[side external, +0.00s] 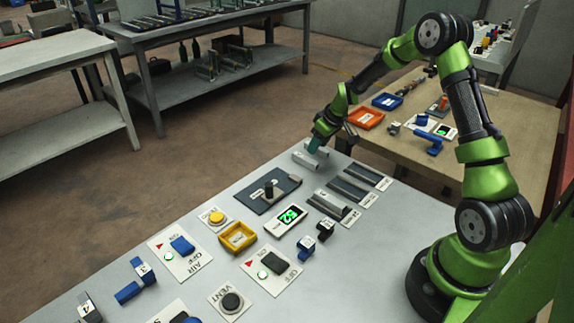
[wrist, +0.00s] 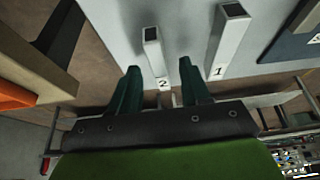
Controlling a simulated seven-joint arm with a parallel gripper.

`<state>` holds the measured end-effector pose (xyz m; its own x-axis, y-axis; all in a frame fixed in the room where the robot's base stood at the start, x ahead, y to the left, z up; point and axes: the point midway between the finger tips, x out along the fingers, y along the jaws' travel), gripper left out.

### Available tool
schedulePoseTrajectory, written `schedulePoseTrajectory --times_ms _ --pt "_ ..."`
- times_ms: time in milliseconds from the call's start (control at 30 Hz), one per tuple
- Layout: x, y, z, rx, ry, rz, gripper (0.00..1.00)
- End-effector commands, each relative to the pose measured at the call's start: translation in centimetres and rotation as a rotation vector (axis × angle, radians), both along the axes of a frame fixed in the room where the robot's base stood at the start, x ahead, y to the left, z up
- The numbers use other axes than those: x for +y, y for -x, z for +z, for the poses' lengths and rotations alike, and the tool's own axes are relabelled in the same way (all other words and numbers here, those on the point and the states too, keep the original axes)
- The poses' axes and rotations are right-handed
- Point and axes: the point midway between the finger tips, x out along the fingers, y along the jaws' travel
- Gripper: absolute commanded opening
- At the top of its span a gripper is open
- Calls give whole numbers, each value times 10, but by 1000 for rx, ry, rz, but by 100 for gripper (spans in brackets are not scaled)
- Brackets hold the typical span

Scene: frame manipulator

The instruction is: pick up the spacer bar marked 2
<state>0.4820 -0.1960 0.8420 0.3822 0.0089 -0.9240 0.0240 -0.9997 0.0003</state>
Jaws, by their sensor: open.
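The spacer bar marked 2 (wrist: 154,52) is a pale grey square bar lying on the table, with its label at the near end. In the wrist view it lies between the two dark green fingers of my gripper (wrist: 159,68), nearer the right finger at its label end. My gripper is open, and I cannot tell whether its fingers touch the bar. In the side view my gripper (side external: 315,147) is low over the table's far end, partly hiding the bars there. The spacer bar marked 1 (wrist: 230,36) lies to the right of the bar marked 2, outside the fingers.
A dark blue board with a black knob (side external: 268,190) lies close to the bars. Dark slotted strips (side external: 348,190) lie to the right. The grey table's (side external: 200,300) far edge is close to my gripper. A wooden table (side external: 400,150) with coloured trays stands beyond.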

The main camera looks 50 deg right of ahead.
Motion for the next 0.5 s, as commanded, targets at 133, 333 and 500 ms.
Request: schedulePoseTrajectory --times_ms 133,333,500 --pt "0 -3 -7 0 0 -1 47" --pt "0 -3 -7 0 0 -1 44" --pt "0 -3 -7 0 0 -1 18"
